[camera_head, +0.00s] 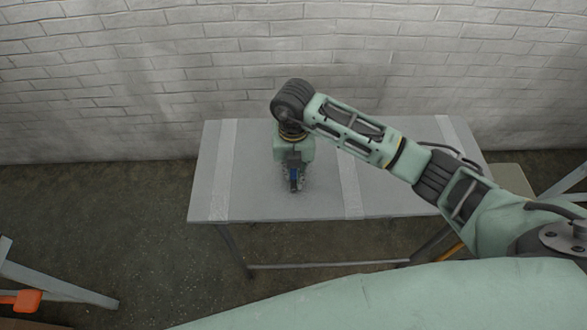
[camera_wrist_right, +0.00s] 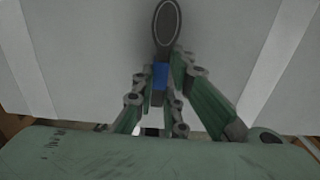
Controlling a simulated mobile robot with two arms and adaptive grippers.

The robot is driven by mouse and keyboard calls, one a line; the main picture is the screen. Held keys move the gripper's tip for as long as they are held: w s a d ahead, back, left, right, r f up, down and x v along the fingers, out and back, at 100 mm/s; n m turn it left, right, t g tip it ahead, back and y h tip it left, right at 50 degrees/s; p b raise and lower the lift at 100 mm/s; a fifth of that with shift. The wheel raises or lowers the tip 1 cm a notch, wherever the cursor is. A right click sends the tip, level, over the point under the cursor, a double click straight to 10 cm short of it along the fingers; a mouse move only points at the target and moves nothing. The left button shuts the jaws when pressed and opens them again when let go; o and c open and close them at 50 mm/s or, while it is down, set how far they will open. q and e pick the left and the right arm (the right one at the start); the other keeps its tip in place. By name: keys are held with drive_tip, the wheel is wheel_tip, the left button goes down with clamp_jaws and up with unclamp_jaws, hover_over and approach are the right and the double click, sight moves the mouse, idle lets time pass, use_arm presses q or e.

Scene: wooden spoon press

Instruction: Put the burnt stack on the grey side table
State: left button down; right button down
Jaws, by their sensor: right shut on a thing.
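The grey side table (camera_head: 385,190) has a flat, clear top with paler bands across it, and its top also fills much of the right wrist view (camera_wrist_right: 75,50). My right gripper (camera_head: 294,188) is over the left-middle part of this table, pointing down. In the right wrist view, its fingers (camera_wrist_right: 164,85) are shut on the burnt stack (camera_wrist_right: 167,28), a dark spoon shape with an oval, pale-rimmed end and a blue band. The band also shows as a small blue patch in the head view. I cannot tell whether the stack touches the tabletop. My left gripper is out of view.
A pale brick wall (camera_head: 130,90) stands behind the table. An orange object (camera_head: 24,300) is on a grey frame at the lower left. A beige surface (camera_head: 508,180) stands right of the table. The tabletop around my right gripper is free.

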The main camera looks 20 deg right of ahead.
sight(293, 174)
drive_tip(key=shift+f, duration=0.1)
drive_tip(key=shift+f, duration=0.15)
drive_tip(key=c, duration=1.8)
unclamp_jaws()
drive_tip(key=shift+o, duration=0.2)
drive_tip(key=shift+r, duration=0.4)
wheel_tip(293, 174, up, 12)
drive_tip(key=b, duration=0.1)
drive_tip(key=shift+f, duration=0.2)
